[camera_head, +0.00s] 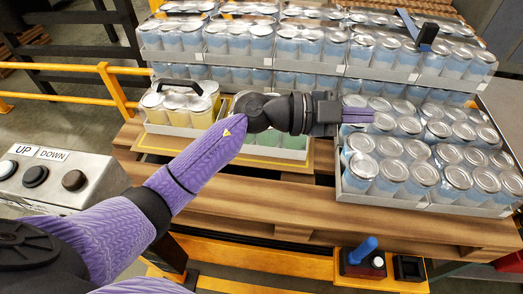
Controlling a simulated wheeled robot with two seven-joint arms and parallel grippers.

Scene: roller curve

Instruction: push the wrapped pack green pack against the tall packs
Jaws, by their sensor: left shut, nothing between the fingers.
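The green pack (294,142) is a low tray of cans with green sides on the wooden pallet, partly hidden behind my left forearm and wrist. Tall packs of blue cans (240,41) stand stacked in a row behind it. My left arm reaches in from the left across the green pack. My left gripper (362,115) is shut and empty, its purple fingers pointing right. In the picture it lies to the right of the green pack, over the left edge of the right-hand blue cans; whether it touches them I cannot tell. My right gripper is not in view.
A pack of yellow cans (182,104) with a dark handle sits left of the green pack. More blue cans (425,160) in trays fill the right. An UP/DOWN button box (60,178) and yellow rail (112,88) are at left. The pallet's front boards (270,195) are bare.

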